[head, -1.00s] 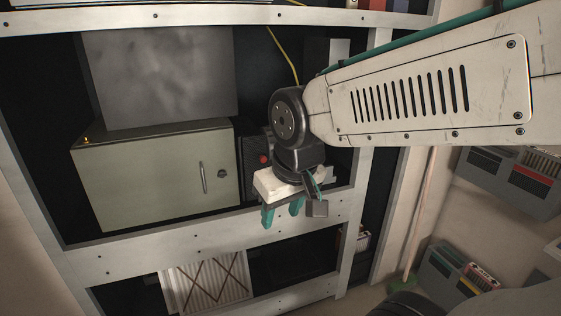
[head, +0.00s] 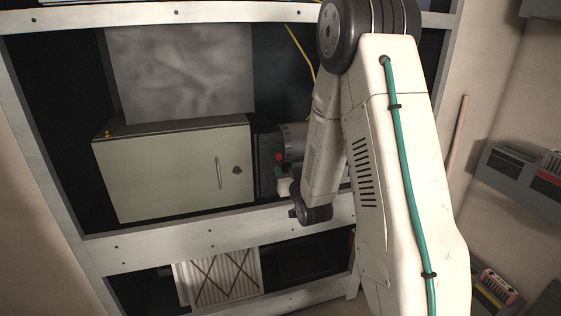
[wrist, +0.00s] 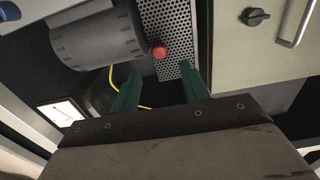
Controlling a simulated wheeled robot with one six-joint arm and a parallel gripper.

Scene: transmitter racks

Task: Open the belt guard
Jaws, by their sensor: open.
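The belt guard appears to be the perforated metal panel (wrist: 178,32) beside a grey ribbed motor (wrist: 98,40) in the wrist view. A red knob (wrist: 158,52) sits at the panel's edge, by the motor. In the head view the red knob (head: 278,156) shows just right of the green cabinet, and the panel looks dark there. The panel looks closed, but I cannot be sure. My gripper (wrist: 160,68) is open and empty, its teal fingers pointing at the panel with the knob between and beyond the tips. In the head view my arm partly hides the gripper.
The green cabinet (head: 170,172) with a handle and a dark latch stands left of the guard, and close at right in the wrist view. A rack shelf beam (head: 190,240) runs below. A yellow cable (head: 300,50) hangs behind. A gauge (wrist: 62,112) shows at lower left.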

